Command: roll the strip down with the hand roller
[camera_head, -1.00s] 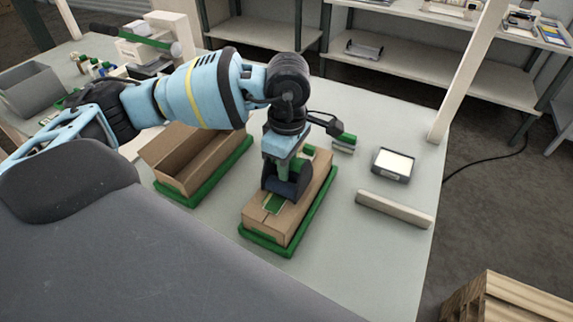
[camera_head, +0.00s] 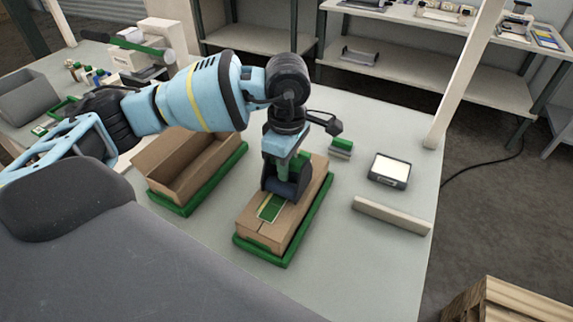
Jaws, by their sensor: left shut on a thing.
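A closed cardboard box (camera_head: 272,233) sits in a green tray (camera_head: 288,258) on the bench. A green strip with a pale edge (camera_head: 270,208) lies along its top, running under my left gripper. My left gripper (camera_head: 286,186) points down onto the box top and is shut on a green-handled tool, likely the hand roller (camera_head: 299,163). The tool's lower end and its contact with the strip are hidden by the fingers. My right gripper is out of view.
An open, empty cardboard box (camera_head: 190,165) stands in another green tray to the left. To the right are a small green-and-grey block (camera_head: 341,148), a white-topped device (camera_head: 389,170) and a pale bar (camera_head: 391,215). The bench's front right is clear.

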